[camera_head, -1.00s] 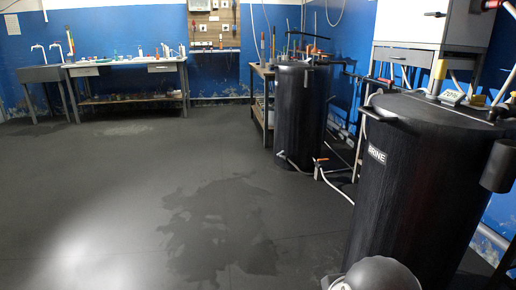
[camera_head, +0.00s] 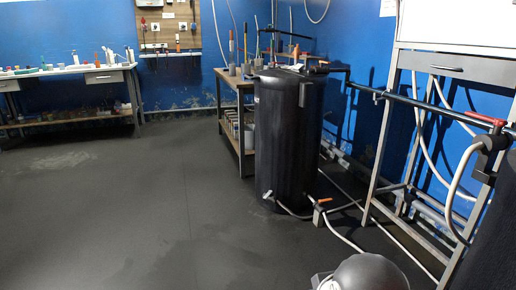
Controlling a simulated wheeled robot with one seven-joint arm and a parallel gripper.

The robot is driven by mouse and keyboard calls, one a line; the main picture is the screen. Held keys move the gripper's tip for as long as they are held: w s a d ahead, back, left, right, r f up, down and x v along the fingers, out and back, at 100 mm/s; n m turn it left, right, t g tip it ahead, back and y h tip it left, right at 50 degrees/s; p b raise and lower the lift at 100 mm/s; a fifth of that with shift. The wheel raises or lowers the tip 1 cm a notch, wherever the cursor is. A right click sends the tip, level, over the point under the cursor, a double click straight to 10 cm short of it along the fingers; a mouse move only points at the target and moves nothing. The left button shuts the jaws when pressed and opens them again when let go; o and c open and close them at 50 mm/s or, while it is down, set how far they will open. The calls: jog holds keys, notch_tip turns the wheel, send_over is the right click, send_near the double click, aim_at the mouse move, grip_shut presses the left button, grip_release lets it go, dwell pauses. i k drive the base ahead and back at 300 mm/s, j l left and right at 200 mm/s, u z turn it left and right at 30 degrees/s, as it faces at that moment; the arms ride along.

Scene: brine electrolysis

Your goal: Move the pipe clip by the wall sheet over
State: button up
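A white sheet (camera_head: 388,8) shows on the blue wall at the top, partly cut off by the frame edge. A dark pipe (camera_head: 420,103) runs from the black tank to the right in front of the rack. I cannot make out for sure which small part is the pipe clip; a small dark fitting (camera_head: 378,96) sits on this pipe below the sheet. A red-handled valve (camera_head: 487,119) is on the pipe at the right. My gripper is not in view; a dark rounded part of mine shows at the bottom.
A black tank (camera_head: 288,140) stands in the middle, with a hose and an orange-handled valve (camera_head: 323,201) at floor level. A metal rack (camera_head: 384,150) stands right of it. A workbench (camera_head: 95,72) is at the far left. The grey floor (camera_head: 150,210) at left is clear.

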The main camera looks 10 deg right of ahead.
aim_at(376, 100)
jog(key=i+j+z, duration=0.15)
jog(key=i+z, duration=0.25)
jog(key=i+j+z, duration=0.25)
jog(key=i+z, duration=0.15)
jog(key=i+j+z, duration=0.65)
jog(key=j+z, duration=0.15)
